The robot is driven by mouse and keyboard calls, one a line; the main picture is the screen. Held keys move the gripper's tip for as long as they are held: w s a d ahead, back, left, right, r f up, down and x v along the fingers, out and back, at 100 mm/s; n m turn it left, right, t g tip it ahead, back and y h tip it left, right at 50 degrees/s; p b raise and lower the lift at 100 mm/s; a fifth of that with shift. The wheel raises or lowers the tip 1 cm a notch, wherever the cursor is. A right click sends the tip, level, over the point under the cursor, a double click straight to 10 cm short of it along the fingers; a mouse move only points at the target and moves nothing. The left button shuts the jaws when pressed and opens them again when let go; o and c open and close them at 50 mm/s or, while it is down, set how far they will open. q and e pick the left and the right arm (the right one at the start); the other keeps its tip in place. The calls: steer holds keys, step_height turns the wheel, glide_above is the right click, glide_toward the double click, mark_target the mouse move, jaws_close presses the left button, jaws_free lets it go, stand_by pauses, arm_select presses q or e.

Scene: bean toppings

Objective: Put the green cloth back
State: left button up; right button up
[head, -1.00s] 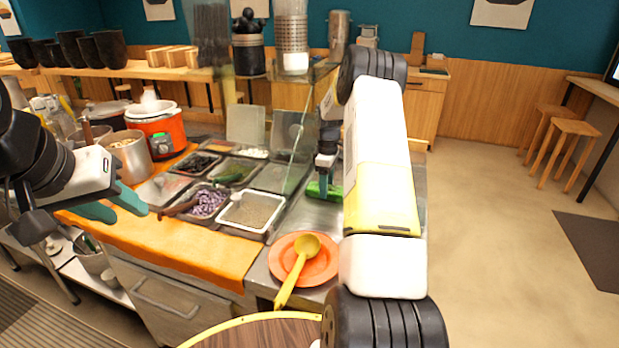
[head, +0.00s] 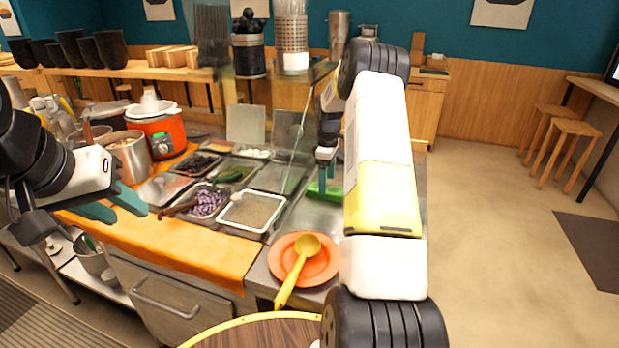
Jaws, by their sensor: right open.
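The green cloth (head: 333,190) lies on the steel counter, to the right of the topping trays, and is partly hidden by my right arm. My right gripper (head: 323,182) points down right over the cloth, with its teal fingers open; I cannot tell whether they touch it. My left gripper (head: 118,206) is at the left, over the orange cloth at the counter's front, with its two teal fingers apart and nothing between them.
Metal trays of toppings (head: 251,211) fill the counter's middle, with a glass guard (head: 297,150) behind. An orange plate (head: 318,268) with a yellow ladle (head: 297,266) sits at the front right corner. An orange cooker (head: 160,135) stands at the left.

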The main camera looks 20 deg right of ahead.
steer(key=s+a+r+m+t, duration=0.1)
steer(key=s+a+r, duration=0.2)
steer(key=r, duration=0.7)
steer(key=s+a+r+m+t, duration=0.1)
steer(key=s+a+r, duration=0.2)
steer(key=r, duration=0.7)
steer(key=s+a+r+m+t+y, duration=0.15)
steer(key=s+a+r, duration=0.3)
steer(key=s, duration=0.45)
steer(key=s+a+r+m+t, duration=0.1)
steer(key=s+a+r+m, duration=0.3)
steer(key=s, duration=0.5)
steer(key=s+a+f+m+t, duration=0.1)
steer(key=s+a, duration=0.1)
steer(key=s, duration=0.3)
steer(key=s+a+f+m, duration=0.1)
steer(key=s+a+f, duration=0.1)
steer(key=s, duration=0.4)
steer(key=shift+s+a+f+t+y, duration=0.15)
steer(key=shift+s+a+t+y, duration=0.05)
steer(key=shift+s+t+y, duration=0.15)
steer(key=shift+m, duration=0.25)
